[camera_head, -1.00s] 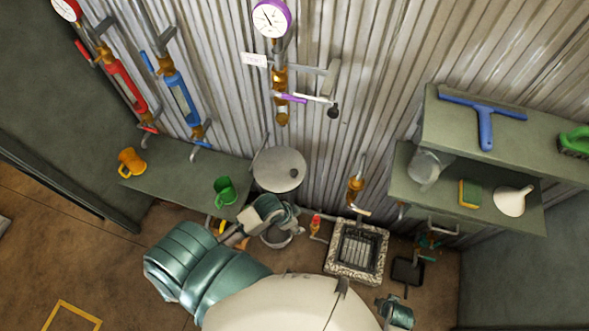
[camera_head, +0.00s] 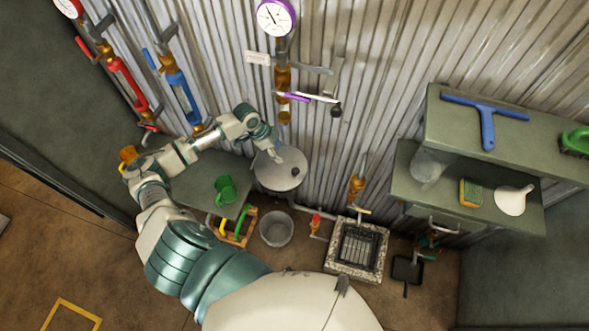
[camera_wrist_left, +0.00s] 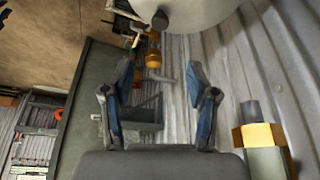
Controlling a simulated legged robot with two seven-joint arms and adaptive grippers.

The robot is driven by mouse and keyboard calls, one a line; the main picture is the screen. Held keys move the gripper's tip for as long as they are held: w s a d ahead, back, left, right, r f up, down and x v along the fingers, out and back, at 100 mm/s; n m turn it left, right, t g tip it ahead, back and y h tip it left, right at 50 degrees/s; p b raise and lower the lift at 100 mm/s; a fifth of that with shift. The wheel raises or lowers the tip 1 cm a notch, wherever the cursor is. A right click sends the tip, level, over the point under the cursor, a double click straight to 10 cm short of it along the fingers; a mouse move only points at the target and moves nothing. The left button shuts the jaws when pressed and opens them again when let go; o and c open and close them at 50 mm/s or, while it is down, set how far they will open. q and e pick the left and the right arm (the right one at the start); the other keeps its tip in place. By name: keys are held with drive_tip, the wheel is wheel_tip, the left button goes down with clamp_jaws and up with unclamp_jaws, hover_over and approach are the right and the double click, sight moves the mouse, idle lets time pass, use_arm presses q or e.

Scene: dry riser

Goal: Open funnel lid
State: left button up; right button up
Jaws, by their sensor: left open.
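The funnel lid (camera_head: 275,177) is a pale grey round disc with a small dark knob (camera_head: 295,172) near its right edge. It lies flat against the corrugated wall area and looks closed. My left gripper (camera_head: 271,148) is at the lid's upper left edge; whether it touches cannot be told. In the left wrist view the gripper (camera_wrist_left: 160,76) is open with nothing between its fingers. The lid's pale round underside or rim (camera_wrist_left: 205,10) and a dark knob (camera_wrist_left: 160,20) show beyond the fingertips. My right gripper is not in view.
A green mug (camera_head: 225,190) stands on the grey shelf (camera_head: 195,190) under my left arm. A grey bucket (camera_head: 276,228) is below the lid. A purple-handled valve (camera_head: 293,97) and gauge (camera_head: 275,17) are above. A drain grate (camera_head: 358,248) lies to the right.

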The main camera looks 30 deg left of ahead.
sight(295, 170)
use_arm(q)
drive_tip(key=p+x, duration=0.1)
drive_tip(key=x, duration=1.5)
drive_tip(key=shift+a+f, duration=0.1)
drive_tip(key=shift+a, duration=0.1)
drive_tip(key=shift+s, duration=0.1)
clamp_jaws()
